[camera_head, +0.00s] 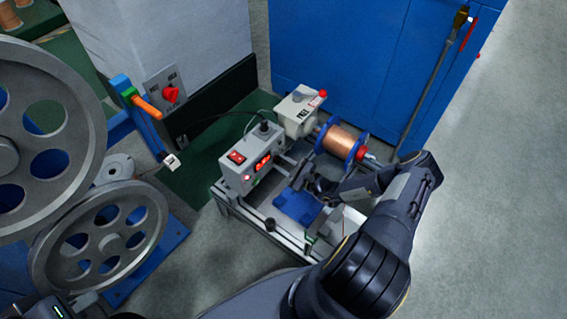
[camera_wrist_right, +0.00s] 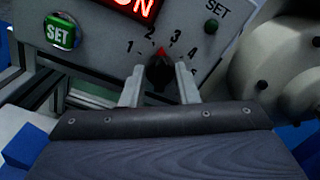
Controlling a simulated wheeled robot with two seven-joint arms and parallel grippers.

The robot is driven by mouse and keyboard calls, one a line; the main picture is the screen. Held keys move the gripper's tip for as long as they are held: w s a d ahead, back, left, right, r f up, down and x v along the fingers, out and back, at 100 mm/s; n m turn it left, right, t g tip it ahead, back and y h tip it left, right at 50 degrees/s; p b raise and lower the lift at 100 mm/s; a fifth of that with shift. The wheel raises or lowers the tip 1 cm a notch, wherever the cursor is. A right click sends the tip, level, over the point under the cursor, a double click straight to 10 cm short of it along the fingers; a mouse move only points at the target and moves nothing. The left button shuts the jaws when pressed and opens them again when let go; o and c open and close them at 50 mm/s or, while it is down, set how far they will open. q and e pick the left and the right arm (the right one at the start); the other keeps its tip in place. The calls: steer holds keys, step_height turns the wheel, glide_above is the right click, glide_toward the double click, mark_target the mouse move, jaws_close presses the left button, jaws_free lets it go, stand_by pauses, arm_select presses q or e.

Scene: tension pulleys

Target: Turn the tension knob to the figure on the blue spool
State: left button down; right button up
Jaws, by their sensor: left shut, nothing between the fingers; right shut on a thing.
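The tension knob (camera_wrist_right: 160,72) is dark with a red pointer on a grey panel marked 1 to 5. The pointer stands between 2 and 3. My right gripper (camera_wrist_right: 159,84) is shut on the knob, one pale finger on each side. In the head view my right gripper (camera_head: 322,187) is at the bench machine, and the knob cannot be made out there. The blue spool (camera_head: 361,137), wound with copper wire, sits on the machine's far right; no figure on it is legible. My left gripper (camera_head: 76,302) is at the bottom left, away from the machine, shut and empty.
The control box (camera_head: 236,171) has a lit red display. Large grey pulleys (camera_head: 105,240) stand at left, a blue cabinet (camera_head: 340,45) behind. The floor at right is clear.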

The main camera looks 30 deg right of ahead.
steer(key=shift+m, duration=1.9)
steer(key=o, duration=1)
steer(key=p+v, duration=0.2)
steer(key=v, duration=0.6)
